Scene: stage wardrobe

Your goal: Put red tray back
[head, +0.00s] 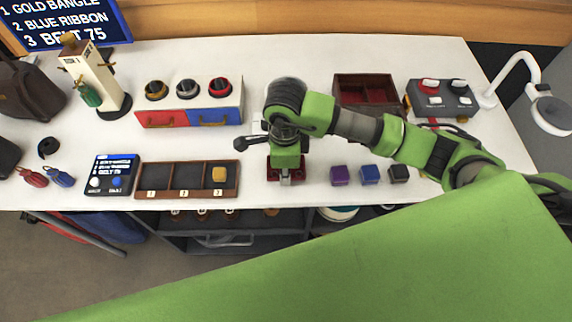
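A dark red-brown open tray (349,103) with a red lining stands at the back of the white table, behind my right arm. A small red piece (286,182) lies near the table's front edge, partly hidden under my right wrist. My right gripper (286,172) points down over that red piece. Its fingertips are mostly hidden, so I cannot tell whether they are open or shut, or touch it. My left gripper is not in view.
Purple (340,175), blue (370,174) and black (398,173) cubes sit right of the red piece. A red-and-blue drawer unit (190,117), a control box (441,98) and a lamp (520,64) stand farther back.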

